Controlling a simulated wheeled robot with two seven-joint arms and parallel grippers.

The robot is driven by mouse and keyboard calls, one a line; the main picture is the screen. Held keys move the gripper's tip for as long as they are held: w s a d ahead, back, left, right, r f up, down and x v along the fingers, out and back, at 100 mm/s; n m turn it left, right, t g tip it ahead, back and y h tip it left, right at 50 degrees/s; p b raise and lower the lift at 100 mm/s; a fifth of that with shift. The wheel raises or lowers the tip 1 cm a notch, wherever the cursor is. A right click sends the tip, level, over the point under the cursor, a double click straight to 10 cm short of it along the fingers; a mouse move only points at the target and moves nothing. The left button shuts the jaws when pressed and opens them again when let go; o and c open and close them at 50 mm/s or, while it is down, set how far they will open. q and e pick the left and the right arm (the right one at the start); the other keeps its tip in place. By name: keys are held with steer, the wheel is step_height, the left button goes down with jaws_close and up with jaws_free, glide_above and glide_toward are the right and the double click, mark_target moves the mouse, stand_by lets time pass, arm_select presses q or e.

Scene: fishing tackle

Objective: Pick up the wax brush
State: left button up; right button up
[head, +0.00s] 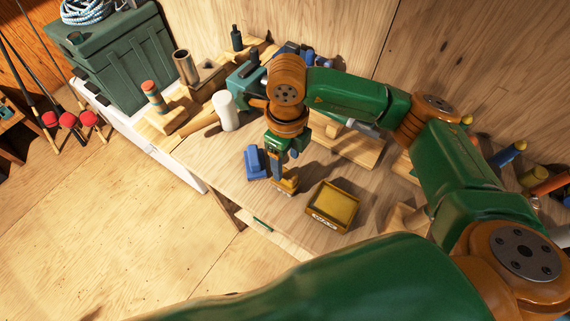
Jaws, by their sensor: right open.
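My right gripper (282,172) reaches down over the workbench from the arm on the right, and its jaws are open. Just below its fingertips is a small yellow-brown object (287,187), probably the wax brush, partly covered by the gripper. Whether the fingers touch it or are around it cannot be told. A yellow-brown open tin marked WAX (322,217) stands just to its right on the bench. My left gripper is not in view.
A blue block-like object (254,163) lies close left of the gripper. A white cylinder (226,111) stands behind it to the left. A wooden stand (350,150) is behind the wax tin. The bench top (215,158) is bare at the front left.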

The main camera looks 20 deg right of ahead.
mark_target(285, 172)
steer(key=f, duration=0.1)
steer(key=s+f+p, duration=0.1)
steer(key=f, duration=0.2)
steer(key=shift+s+a+p, duration=0.2)
steer(key=shift+a+p, duration=0.1)
steer(key=shift+w+d+f, duration=0.1)
steer(key=shift+w+f, duration=0.25)
steer(key=shift+s, duration=0.15)
jaws_close()
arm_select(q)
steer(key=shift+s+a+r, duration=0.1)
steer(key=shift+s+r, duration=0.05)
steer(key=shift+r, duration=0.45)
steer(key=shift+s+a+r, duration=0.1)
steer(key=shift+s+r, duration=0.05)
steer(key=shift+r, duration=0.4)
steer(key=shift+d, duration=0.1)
arm_select(e)
steer(key=shift+r, duration=0.1)
